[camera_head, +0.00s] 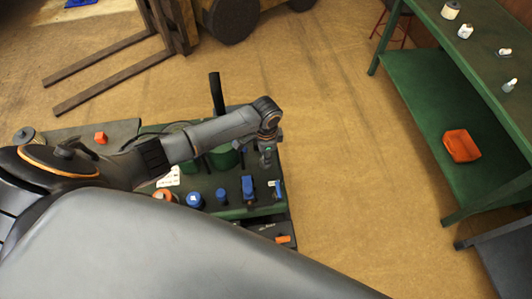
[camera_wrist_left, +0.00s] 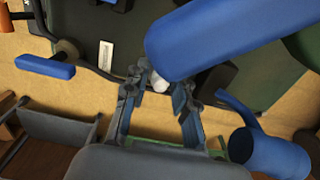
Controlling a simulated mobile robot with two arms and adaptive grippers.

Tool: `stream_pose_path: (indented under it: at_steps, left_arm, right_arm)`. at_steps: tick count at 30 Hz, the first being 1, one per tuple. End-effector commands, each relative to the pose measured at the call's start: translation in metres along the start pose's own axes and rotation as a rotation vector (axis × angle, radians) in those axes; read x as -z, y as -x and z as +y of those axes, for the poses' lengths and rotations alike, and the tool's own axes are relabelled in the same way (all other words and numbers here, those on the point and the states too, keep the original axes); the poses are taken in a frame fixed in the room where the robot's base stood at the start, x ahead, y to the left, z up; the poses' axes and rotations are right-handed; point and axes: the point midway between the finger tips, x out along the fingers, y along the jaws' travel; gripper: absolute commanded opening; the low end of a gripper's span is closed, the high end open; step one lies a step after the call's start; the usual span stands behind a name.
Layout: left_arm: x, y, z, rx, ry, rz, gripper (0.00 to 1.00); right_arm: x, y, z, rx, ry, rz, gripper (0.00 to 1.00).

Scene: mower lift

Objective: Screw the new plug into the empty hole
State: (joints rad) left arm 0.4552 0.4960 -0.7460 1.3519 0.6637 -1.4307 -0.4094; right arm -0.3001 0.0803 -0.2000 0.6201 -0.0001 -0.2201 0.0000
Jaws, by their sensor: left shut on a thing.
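My left gripper (camera_head: 267,158) reaches in from the left and points down over the right part of the green and black machine (camera_head: 262,211). In the left wrist view its two fingers (camera_wrist_left: 159,92) are apart around a small whitish piece, which looks like the plug (camera_wrist_left: 158,82). Only the piece's pale end shows; the fingers and a large blue part hide the rest. I cannot make out the empty hole in either view, nor whether the plug touches anything. My right gripper is not in view.
Blue caps (camera_head: 194,200) and a blue block (camera_head: 248,187) stand on the machine close to the gripper. In the wrist view a large blue cylinder (camera_wrist_left: 230,30) crowds the fingertips. A green workbench (camera_head: 440,100) with an orange tray (camera_head: 461,146) stands right; floor between is clear.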

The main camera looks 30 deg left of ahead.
Motion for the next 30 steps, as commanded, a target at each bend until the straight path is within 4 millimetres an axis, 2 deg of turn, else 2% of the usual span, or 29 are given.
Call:
stream_pose_path:
  at_steps: [1, 2, 5, 6, 11, 18, 21, 30]
  left_arm:
    - [0.0, -0.0001, 0.0001, 0.0, 0.0, 0.0, 0.0]
    - [0.0, 0.0001, 0.0, 0.0, 0.0, 0.0, 0.23]
    - [0.0, 0.0001, 0.0, 0.0, -0.001, 0.0, 0.02]
    - [0.0, 0.0001, 0.0, 0.0, -0.001, 0.0, 0.0]
    - [-0.0004, 0.0003, -0.0004, 0.001, -0.077, 0.0, 0.0]
    - [-0.0006, 0.0002, -0.0001, 0.001, -0.441, 0.0, 0.0]
    - [-0.0005, 0.0002, 0.0001, 0.001, -0.526, 0.0, 0.0]
    - [-0.0002, 0.0, 0.0006, 0.0, -0.553, 0.001, 0.0]
  right_arm:
    - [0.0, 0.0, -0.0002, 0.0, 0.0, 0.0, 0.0]
    - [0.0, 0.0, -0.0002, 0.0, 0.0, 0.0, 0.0]
    - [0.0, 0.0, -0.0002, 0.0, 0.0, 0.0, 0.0]
    - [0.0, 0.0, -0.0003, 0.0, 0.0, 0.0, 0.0]
    - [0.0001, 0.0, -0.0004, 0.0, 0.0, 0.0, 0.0]
    - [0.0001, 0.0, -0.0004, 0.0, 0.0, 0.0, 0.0]
    - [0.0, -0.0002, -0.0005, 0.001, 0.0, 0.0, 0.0]
    - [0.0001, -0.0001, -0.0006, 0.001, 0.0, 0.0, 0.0]
